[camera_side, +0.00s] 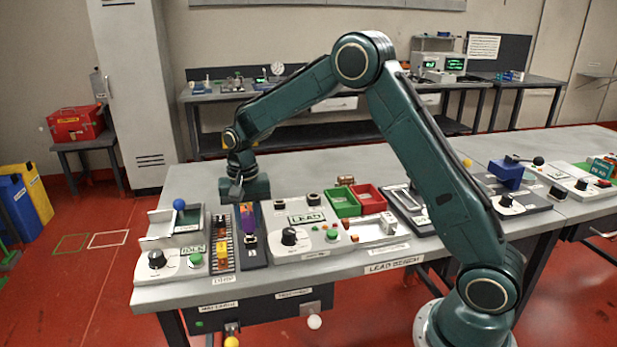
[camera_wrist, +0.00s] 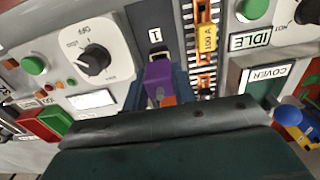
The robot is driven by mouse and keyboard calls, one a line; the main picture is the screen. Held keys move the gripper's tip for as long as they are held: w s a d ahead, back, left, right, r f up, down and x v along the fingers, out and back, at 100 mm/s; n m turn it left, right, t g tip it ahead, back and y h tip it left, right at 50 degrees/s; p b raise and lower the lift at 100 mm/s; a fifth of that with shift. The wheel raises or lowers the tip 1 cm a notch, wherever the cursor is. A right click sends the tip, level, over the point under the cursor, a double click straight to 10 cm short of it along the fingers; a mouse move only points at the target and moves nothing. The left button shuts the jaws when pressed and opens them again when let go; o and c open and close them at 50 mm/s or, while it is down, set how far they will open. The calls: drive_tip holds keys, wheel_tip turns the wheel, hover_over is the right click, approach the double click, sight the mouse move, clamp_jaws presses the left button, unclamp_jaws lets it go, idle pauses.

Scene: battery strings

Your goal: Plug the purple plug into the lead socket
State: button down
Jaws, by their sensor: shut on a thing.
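The purple plug (camera_wrist: 158,78) is in my gripper (camera_side: 246,202), which is shut on it, with an orange patch at its near end. In the side view the purple plug (camera_side: 247,213) shows just below my gripper, over a narrow dark strip (camera_side: 253,258). In the wrist view a pale-framed socket (camera_wrist: 160,54), under a label marked 1, sits at the plug's far end. The plug's tip overlaps this socket; I cannot tell whether it is inside. No legible label marks this as the lead socket.
The LEAD panel (camera_side: 320,240) with a black knob stands right of the strip. A rail with a yellow block (camera_side: 222,250) and the panel with a blue ball (camera_side: 179,204) are to its left. Green (camera_side: 342,203) and red bins (camera_side: 368,198) are farther right.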

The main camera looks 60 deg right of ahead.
drive_tip(key=shift+r, duration=0.25)
drive_tip(key=shift+r, duration=2.25)
drive_tip(key=shift+w+d+r, duration=0.1)
drive_tip(key=shift+w+d, duration=0.15)
drive_tip(key=shift+d, duration=0.35)
drive_tip(key=w+d+r, duration=0.2)
drive_tip(key=d, duration=1.2)
drive_tip(key=shift+d, duration=0.4)
drive_tip(key=shift+f, duration=0.15)
drive_tip(key=shift+f, duration=2.7)
drive_tip(key=shift+f, duration=1.5)
